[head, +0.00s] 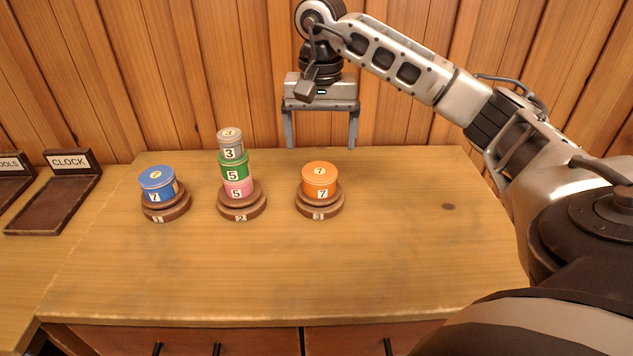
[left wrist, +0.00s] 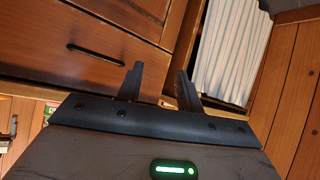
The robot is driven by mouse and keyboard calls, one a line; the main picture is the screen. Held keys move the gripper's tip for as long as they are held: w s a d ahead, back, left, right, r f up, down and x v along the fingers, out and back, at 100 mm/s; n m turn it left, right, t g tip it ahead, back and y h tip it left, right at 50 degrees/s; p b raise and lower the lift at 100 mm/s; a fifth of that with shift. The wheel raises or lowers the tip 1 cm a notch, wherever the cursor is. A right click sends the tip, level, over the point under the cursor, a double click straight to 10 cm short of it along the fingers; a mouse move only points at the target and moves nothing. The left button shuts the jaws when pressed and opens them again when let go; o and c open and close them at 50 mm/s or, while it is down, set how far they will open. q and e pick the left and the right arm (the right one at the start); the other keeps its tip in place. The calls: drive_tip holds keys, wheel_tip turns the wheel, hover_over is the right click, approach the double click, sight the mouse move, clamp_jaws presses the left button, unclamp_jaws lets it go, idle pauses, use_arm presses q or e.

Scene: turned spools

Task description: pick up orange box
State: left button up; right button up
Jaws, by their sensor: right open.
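The orange box (head: 319,181) is a short round tin marked 7. It sits on the round brown base numbered 3 (head: 318,213). My right gripper (head: 321,145) is open and empty, with its two fingers pointing down. In the head view it appears just above the orange box; its exact distance in depth is hard to tell. My left gripper shows only in the left wrist view (left wrist: 160,82), with its two fingers apart and nothing between them.
Base 2 (head: 241,208) bears a stack of pink, green (head: 234,166) and grey tins. Base 1 (head: 165,211) bears a blue tin (head: 158,184). A tray labelled CLOCK (head: 55,205) lies at the left. The table's right and front parts are clear. A wooden wall stands behind.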

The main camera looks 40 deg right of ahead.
sight(320, 171)
wheel_tip(320, 171, down, 4)
drive_tip(key=shift+w+d+f+p, duration=0.1)
drive_tip(key=shift+f+p, duration=0.05)
drive_tip(key=shift+f, duration=1.25)
drive_tip(key=shift+w+d+f+p, duration=0.1)
drive_tip(key=shift+f+p, duration=0.05)
drive_tip(key=shift+f, duration=1.2)
drive_tip(key=c, duration=1.1)
